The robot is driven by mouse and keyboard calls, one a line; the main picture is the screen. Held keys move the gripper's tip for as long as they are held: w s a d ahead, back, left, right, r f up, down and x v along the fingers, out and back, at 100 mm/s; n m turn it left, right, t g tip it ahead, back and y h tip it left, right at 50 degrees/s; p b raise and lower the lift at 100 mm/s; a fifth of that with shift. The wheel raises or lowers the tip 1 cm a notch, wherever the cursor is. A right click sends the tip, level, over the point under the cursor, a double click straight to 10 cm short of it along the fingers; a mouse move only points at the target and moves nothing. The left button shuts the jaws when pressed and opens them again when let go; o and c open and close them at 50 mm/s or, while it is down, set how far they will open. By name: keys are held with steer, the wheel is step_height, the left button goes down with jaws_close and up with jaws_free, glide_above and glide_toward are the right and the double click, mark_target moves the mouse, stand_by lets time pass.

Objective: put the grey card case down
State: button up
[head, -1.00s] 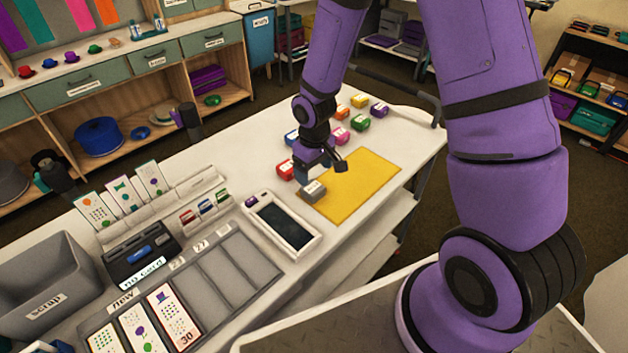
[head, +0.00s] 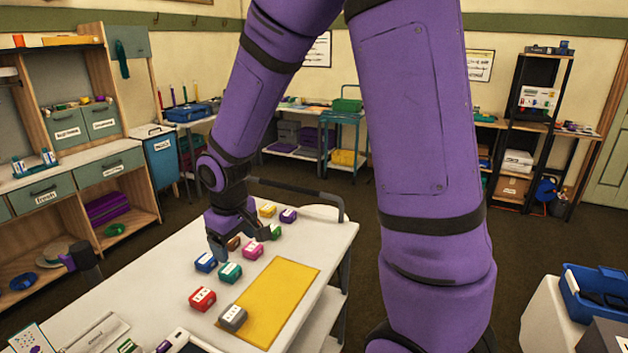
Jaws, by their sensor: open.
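The grey card case (head: 233,318) rests on the white table, at the near-left corner of the yellow mat (head: 278,300). It looks upright, and nothing holds it. My gripper (head: 232,250) is open and empty. It is farther back along the table, clear of the grey case, low near a brown case (head: 234,243) and a pink case (head: 252,251). I cannot tell whether it touches either of these.
Red (head: 202,298), teal (head: 230,272) and blue (head: 205,262) cases stand left of the mat. Yellow (head: 267,210) and purple (head: 288,215) cases stand at the back. Most of the mat is bare. A handle rail (head: 300,190) runs along the table's far end.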

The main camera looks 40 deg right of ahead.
steer(key=s+d+r+m+t, duration=0.1)
steer(key=s+d+r+t, duration=0.1)
steer(key=s+r, duration=0.8)
steer(key=s+d+r+m+t, duration=0.2)
steer(key=s+r, duration=0.8)
steer(key=s, duration=0.1)
steer(key=shift+d+r+y, duration=0.15)
steer(key=shift+r+y, duration=0.05)
steer(key=shift+y, duration=0.1)
